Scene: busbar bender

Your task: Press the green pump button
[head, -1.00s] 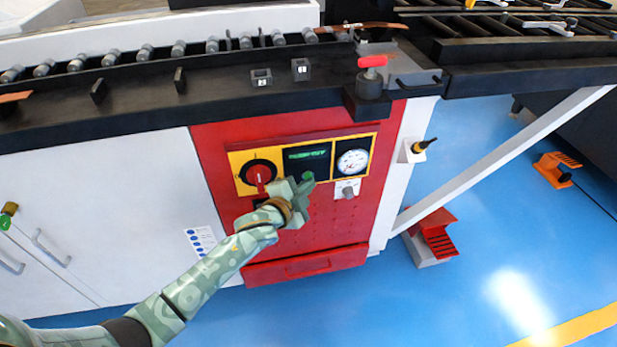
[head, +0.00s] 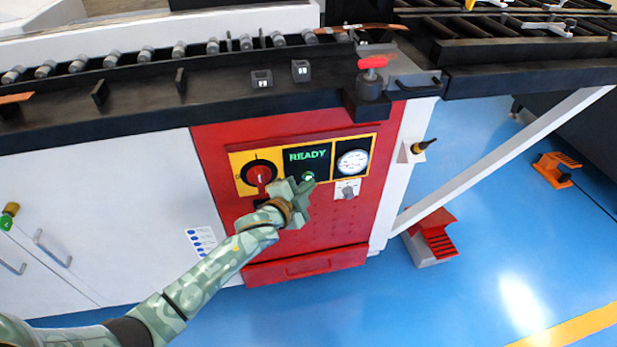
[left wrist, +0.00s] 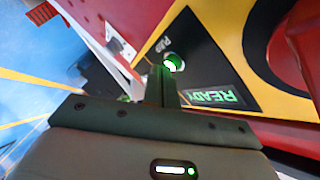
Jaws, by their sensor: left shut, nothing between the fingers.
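The green pump button (head: 309,177) sits on the control panel (head: 237,160) below the display (head: 307,157), which reads READY in green. The button is lit with a pale ring. In the left wrist view the button (left wrist: 174,62) glows bright green beside the word PUMP. My left gripper (head: 306,185) is shut and empty, with its fingertips at the button's lower edge. In the left wrist view the fingers (left wrist: 162,84) reach up to the button; I cannot tell whether they touch it. My right gripper is not in view.
A red rotary switch (head: 260,175) is left of the button. A gauge (head: 353,162) and a grey knob (head: 347,190) are to its right.

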